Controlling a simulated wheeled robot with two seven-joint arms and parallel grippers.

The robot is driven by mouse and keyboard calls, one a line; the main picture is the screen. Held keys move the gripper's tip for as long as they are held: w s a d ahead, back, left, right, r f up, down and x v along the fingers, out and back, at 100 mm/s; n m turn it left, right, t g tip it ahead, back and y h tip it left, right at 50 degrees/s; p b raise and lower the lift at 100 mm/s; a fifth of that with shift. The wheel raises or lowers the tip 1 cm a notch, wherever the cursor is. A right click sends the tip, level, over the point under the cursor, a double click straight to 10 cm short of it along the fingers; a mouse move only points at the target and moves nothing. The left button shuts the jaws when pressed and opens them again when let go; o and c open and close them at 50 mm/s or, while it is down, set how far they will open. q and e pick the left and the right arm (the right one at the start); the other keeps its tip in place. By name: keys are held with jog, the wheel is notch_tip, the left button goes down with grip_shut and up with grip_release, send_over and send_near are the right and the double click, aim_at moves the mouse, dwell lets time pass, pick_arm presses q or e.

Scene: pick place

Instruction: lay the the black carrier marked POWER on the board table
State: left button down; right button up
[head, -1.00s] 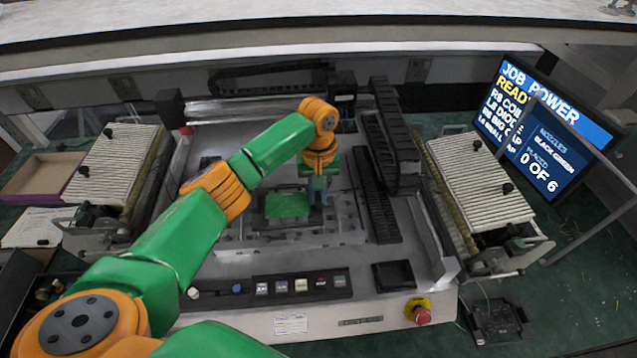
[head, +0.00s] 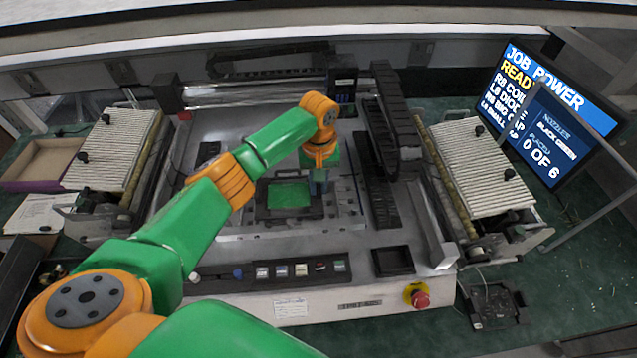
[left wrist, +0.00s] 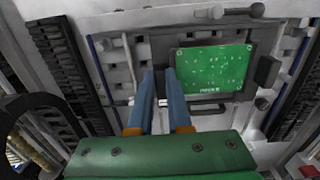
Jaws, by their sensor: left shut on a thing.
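The black carrier (head: 285,213) lies flat over the grey board table (head: 345,217) in the middle of the machine, holding a green board (head: 289,194). In the left wrist view the carrier (left wrist: 200,38) frames the green board (left wrist: 212,68), which bears small white lettering, probably POWER. My left gripper (head: 320,187) points down at the carrier's right side in the head view. In the left wrist view its two blue fingers (left wrist: 160,77) are close together, shut on the carrier's edge. Whether the carrier fully touches the table is hard to tell. My right gripper is not in view.
Feeder banks stand left (head: 112,150) and right (head: 480,170). A black cable chain (head: 392,130) stands behind and right of the board table. A small black tray (head: 393,262) and a red stop button (head: 420,299) are at the front. The monitor (head: 550,115) reads JOB POWER, READY.

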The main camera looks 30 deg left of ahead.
pick_arm(q)
jog(key=shift+f, duration=0.2)
jog(key=shift+f, duration=0.2)
jog(key=shift+f, duration=0.1)
dwell(0.6)
jog(key=shift+s+f, duration=0.1)
jog(key=shift+f, duration=0.25)
jog(key=c, duration=0.8)
grip_release()
jog(key=c, duration=0.3)
jog(key=shift+c, duration=0.2)
